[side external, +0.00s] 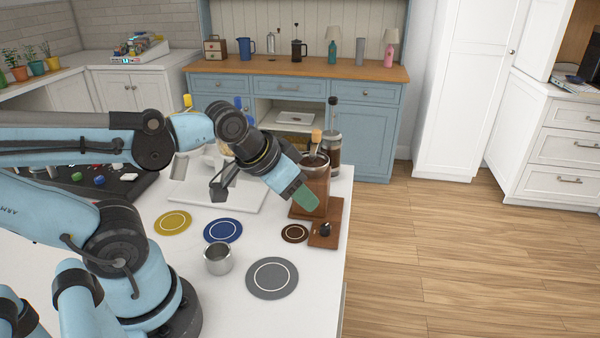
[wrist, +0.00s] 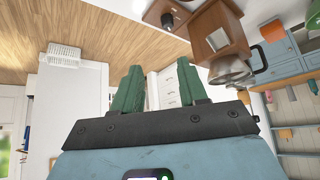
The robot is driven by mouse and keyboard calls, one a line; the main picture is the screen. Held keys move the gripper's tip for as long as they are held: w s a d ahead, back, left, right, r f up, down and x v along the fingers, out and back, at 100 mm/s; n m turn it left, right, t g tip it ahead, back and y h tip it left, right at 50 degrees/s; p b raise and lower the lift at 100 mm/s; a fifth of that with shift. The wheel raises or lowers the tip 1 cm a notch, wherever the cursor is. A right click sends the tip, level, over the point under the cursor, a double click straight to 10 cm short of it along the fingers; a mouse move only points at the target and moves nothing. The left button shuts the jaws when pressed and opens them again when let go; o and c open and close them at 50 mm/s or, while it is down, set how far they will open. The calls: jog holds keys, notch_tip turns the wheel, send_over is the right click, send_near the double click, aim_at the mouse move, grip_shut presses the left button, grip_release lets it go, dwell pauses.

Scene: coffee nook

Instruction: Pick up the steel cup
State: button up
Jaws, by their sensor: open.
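The steel cup (side external: 218,260) stands upright on the white counter, left of the grey round coaster (side external: 272,278). It looks empty, and I cannot make it out in the wrist view. My gripper (side external: 306,200) is above and to the right of the cup, well apart from it, in front of the wooden grinder. Its two green fingers are spread with nothing between them in the wrist view (wrist: 160,88).
The wooden grinder (side external: 315,183) stands at the counter's right edge; it also shows in the wrist view (wrist: 208,22). A French press (side external: 333,150) is behind it. Yellow (side external: 173,222), blue (side external: 223,230) and brown (side external: 294,233) coasters lie flat.

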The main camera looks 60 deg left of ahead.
jog(key=o, duration=0.8)
jog(key=n+g, duration=0.2)
jog(key=g, duration=0.7)
send_over(218, 253)
jog(key=d, duration=0.2)
jog(key=f, duration=0.2)
jog(key=shift+s+d+f, duration=0.1)
jog(key=shift+s+f, duration=0.05)
jog(key=shift+f, duration=2.6)
jog(key=shift+s+f, duration=0.15)
jog(key=shift+f, duration=2.6)
